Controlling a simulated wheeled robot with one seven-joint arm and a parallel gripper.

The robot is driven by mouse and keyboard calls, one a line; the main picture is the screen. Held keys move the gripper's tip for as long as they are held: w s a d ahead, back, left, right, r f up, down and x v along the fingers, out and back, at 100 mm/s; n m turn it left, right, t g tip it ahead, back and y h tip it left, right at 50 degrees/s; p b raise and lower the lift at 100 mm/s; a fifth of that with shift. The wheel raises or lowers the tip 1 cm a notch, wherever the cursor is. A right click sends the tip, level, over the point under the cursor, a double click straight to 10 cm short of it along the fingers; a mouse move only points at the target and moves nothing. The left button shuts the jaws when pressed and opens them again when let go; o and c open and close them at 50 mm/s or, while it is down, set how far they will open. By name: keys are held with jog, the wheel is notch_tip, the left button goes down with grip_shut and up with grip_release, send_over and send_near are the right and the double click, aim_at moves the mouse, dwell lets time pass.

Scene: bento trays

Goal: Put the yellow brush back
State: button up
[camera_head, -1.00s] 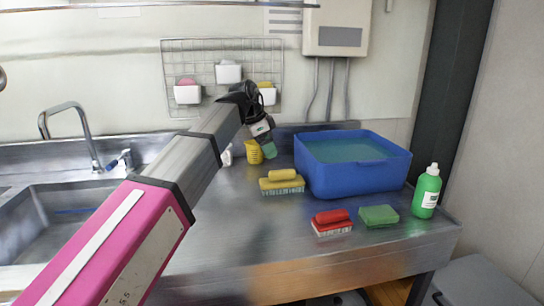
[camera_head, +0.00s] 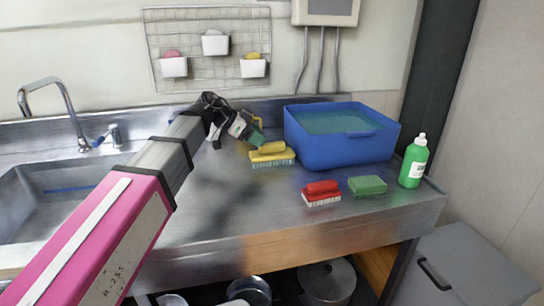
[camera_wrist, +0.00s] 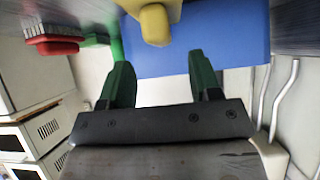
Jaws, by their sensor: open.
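The yellow brush (camera_head: 272,159) stands bristles down on the steel counter, left of the blue tub, with its handle on top. Its yellow handle also shows at the top of the wrist view (camera_wrist: 155,22), just beyond and between the fingers. My gripper (camera_head: 257,139) is open and empty, close behind and left of the brush handle in the head view. Its two green fingertips are spread wide in the wrist view (camera_wrist: 160,75). I cannot tell if a finger touches the handle. A wire rack (camera_head: 200,84) on the wall holds white cups, the right one (camera_head: 252,69) with something yellow in it.
A blue tub (camera_head: 345,153) of water stands beside the brush. A red brush (camera_head: 322,188), a green sponge (camera_head: 367,185) and a green bottle (camera_head: 413,163) are at the right. The sink (camera_head: 60,195) is at left.

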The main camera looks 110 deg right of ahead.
aim_at(272, 143)
jog(key=shift+x, duration=3.2)
jog(key=shift+d+r, duration=0.1)
grip_shut()
jog(key=shift+r, duration=0.15)
jog(key=shift+r, duration=0.6)
notch_tip(272, 143, up, 3)
jog(key=shift+s+f, duration=0.1)
jog(key=shift+f, duration=0.1)
jog(key=d+f+v, duration=0.1)
jog(key=v, duration=1.2)
jog(key=shift+w+d, duration=0.35)
jog(key=shift+w, duration=0.15)
